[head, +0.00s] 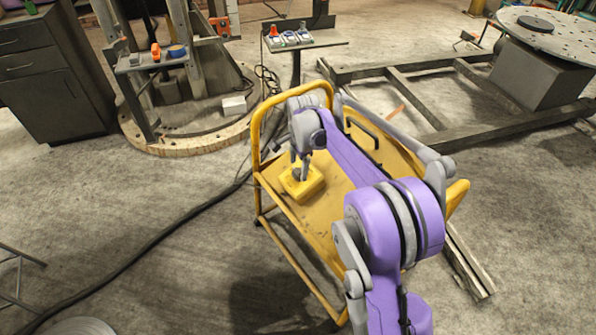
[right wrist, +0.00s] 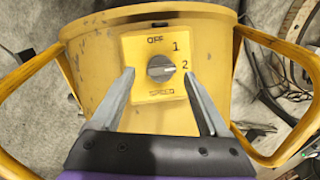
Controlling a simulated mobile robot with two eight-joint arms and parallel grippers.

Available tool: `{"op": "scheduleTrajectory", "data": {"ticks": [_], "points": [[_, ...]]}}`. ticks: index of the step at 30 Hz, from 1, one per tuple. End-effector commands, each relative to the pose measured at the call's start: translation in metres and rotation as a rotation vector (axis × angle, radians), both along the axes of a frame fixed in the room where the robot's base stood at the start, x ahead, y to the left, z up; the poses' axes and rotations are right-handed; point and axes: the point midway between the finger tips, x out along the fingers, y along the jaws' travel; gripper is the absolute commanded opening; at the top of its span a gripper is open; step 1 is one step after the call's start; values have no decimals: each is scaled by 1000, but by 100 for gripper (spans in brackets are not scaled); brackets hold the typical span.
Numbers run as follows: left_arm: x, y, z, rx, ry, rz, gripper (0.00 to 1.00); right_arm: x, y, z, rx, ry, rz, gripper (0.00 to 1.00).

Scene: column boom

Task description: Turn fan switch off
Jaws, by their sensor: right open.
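The yellow switch box (head: 305,188) is on the yellow cart's top in the head view. In the right wrist view, its yellow switch plate (right wrist: 135,45) carries a round grey knob (right wrist: 160,68) with marks OFF, 1, 2 and SPEED. The knob's pointer appears turned to the right, toward the 2. My right gripper (head: 299,168) reaches down at the switch box. In the right wrist view, its open fingers (right wrist: 158,77) lie to the left and right of the knob, with the knob uncovered between them. Contact with the plate cannot be told. My left gripper is out of view.
The yellow cart (head: 262,135) has a raised tubular handle, beneath my right arm. A black cable (head: 150,245) runs across the concrete floor at left. A dark cabinet (head: 50,75) stands at far left; a steel frame (head: 440,115) lies at right. Floor at lower left is mostly clear.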

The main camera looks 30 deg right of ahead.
Motion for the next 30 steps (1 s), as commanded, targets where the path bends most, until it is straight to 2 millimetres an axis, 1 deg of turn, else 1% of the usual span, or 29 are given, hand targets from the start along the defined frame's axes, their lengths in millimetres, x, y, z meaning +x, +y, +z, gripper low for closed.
{"op": "scheduleTrajectory", "data": {"ticks": [1,3,6,16,20,21,23,24,26,27,29,30], "points": [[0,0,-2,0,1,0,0,1,0,-8,0,0,1,78],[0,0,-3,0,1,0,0,2,0,-16,0,0,1,78],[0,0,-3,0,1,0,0,3,0,-22,0,0,1,78],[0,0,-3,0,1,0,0,3,0,-25,0,0,1,78],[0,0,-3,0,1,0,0,3,0,-25,0,0,1,55],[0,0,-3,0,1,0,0,3,0,-25,0,0,1,48],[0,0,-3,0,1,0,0,3,0,-25,0,0,1,37],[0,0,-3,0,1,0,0,3,0,-25,0,0,1,30],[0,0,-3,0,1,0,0,3,0,-25,0,0,1,19],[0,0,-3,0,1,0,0,2,0,-25,0,0,1,12],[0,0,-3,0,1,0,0,2,0,-25,0,1,1,1],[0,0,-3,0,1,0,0,2,0,-25,0,1,1,0]]}}
